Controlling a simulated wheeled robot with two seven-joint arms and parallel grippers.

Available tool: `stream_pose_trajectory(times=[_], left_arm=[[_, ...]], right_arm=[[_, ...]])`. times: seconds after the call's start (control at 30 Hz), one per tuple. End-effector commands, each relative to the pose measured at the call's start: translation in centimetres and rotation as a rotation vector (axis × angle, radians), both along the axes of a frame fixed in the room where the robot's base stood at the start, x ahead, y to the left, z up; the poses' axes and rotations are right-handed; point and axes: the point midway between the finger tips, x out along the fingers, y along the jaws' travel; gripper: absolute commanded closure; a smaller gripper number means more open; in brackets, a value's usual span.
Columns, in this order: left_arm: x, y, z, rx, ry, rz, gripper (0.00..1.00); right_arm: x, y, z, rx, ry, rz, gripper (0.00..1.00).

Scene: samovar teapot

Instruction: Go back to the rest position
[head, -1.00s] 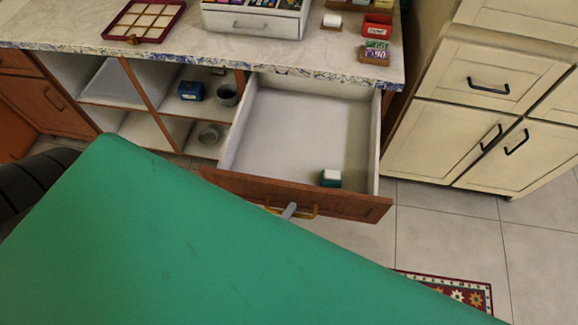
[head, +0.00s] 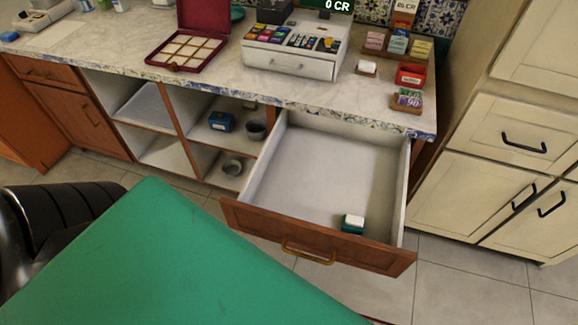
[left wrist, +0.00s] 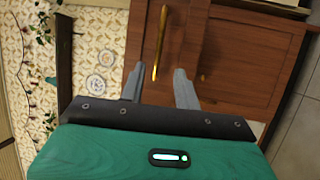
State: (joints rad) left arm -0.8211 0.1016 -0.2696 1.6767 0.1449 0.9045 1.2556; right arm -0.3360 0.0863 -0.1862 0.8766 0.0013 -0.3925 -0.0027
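My left gripper (left wrist: 159,75) shows in the left wrist view, its two grey fingers apart with nothing between them. A brass handle (left wrist: 160,40) on a brown wooden front (left wrist: 225,50) lies beyond the fingertips; I cannot tell its exact distance. In the head view my green arm covers the lower left and neither gripper's fingers show. The wooden drawer (head: 320,238) below the counter is pulled open, with its brass handle (head: 307,253) clear. A small green and white box (head: 353,223) sits inside near the front right corner. My right gripper is in neither view.
The marble counter (head: 215,85) holds a cash register (head: 295,45), a maroon compartment box (head: 190,40) and small boxes at the right. Open shelves (head: 200,130) are left of the drawer. Cream cabinets (head: 500,150) stand right. Tiled floor (head: 440,285) is free in front of them.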

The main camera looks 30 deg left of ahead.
Motion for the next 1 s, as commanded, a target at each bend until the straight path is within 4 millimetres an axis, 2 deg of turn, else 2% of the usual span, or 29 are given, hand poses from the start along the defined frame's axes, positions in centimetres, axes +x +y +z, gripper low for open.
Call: stream_pose_trajectory(times=[0.1, 0.23, 0.83, 0.93, 1.0], left_arm=[[-1.3, 0.1, -0.3, 0.0, 0.001, 0.0, 0.68], [-1.9, 0.2, -0.4, 0.0, 0.001, 0.0, 0.68], [-1.9, 0.2, -0.5, 0.007, 0.005, -0.001, 0.68], [-1.6, 0.1, -2.4, 0.071, 0.054, -0.011, 0.68], [-1.4, 0.0, -5.2, 0.169, 0.125, -0.028, 0.68]], right_arm=[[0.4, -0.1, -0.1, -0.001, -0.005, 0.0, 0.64], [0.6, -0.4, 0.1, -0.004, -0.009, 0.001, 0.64], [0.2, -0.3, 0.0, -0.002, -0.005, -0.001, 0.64], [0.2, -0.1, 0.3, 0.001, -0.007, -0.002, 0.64], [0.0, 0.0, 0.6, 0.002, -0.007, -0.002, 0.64]])
